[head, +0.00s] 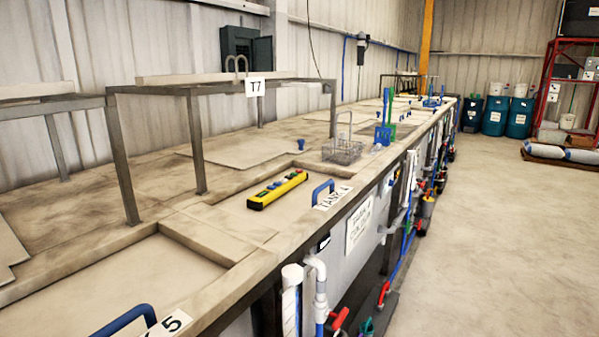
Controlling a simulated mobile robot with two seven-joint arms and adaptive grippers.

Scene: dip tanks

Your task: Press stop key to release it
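A yellow control pendant (277,190) with a black end lies on the flat top of the tank line, left of the middle of the head view. Small coloured buttons show along its upper face. They are too small to tell which one is the stop key or whether it is pressed. Neither of my grippers is in view, and nothing touches the pendant.
A blue handle (322,190) stands right of the pendant at the tank edge. A wire basket (343,150) sits behind it. A metal frame with a T7 sign (255,88) rises over the tanks. Pipes and valves line the front. The floor (500,240) at right is clear.

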